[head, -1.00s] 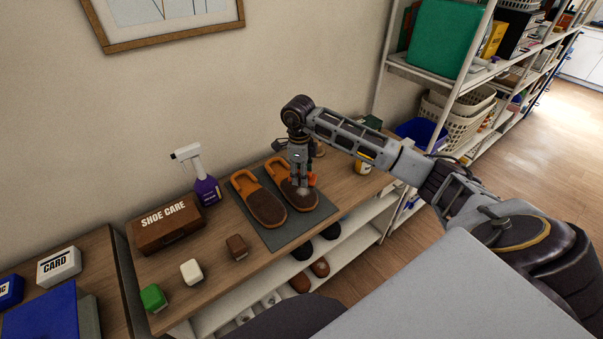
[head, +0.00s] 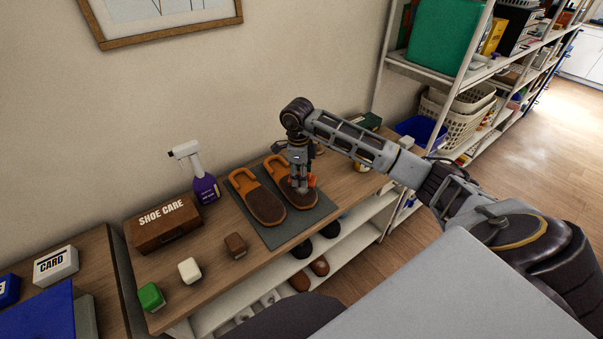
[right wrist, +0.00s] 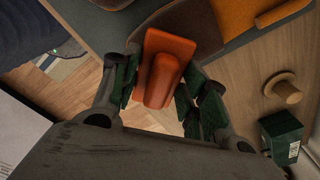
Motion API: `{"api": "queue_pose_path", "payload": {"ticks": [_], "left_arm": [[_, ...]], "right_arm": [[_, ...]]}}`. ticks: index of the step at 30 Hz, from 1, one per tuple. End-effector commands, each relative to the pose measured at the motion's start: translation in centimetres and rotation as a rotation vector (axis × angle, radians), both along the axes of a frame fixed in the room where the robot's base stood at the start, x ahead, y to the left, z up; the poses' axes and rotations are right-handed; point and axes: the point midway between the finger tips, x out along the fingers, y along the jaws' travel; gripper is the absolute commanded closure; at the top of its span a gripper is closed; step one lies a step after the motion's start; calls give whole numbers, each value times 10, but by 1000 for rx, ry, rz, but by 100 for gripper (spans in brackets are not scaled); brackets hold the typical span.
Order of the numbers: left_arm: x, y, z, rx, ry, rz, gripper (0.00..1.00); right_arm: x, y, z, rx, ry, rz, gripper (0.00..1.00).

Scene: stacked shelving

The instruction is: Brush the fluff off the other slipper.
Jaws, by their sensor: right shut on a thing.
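Two brown slippers with orange heel parts lie side by side on a grey mat (head: 322,211): the left slipper (head: 262,205) and the right slipper (head: 276,170). No fluff shows on the left one. My right gripper (head: 301,187) is over the toe half of the right slipper and hides part of it. It is shut on an orange brush (head: 311,181), which also shows between the fingers in the right wrist view (right wrist: 165,72). Whether the bristles touch the slipper, and how much pale fluff is there, I cannot tell. My left gripper is out of view.
On the bench stand a purple spray bottle (head: 205,187), a SHOE CARE box (head: 163,224) and small brown (head: 236,246), white (head: 189,270) and green (head: 151,297) blocks. A wooden knob (right wrist: 283,88) and green box (right wrist: 282,137) are right of the gripper. Shoes sit on the shelf below.

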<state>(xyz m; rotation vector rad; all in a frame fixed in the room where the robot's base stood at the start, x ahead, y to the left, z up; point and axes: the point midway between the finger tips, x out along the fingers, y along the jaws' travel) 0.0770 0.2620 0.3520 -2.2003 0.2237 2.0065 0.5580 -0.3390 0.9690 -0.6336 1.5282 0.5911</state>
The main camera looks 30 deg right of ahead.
Motion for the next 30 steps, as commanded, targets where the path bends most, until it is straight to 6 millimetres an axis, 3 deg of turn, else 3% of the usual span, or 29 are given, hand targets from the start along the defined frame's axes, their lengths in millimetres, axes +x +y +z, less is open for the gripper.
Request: {"api": "queue_pose_path", "payload": {"ticks": [7, 30], "left_arm": [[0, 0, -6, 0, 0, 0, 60], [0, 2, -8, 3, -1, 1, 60]], "right_arm": [[0, 0, -11, 1, -1, 1, 78], [0, 0, -12, 0, 0, 0, 78]]}}
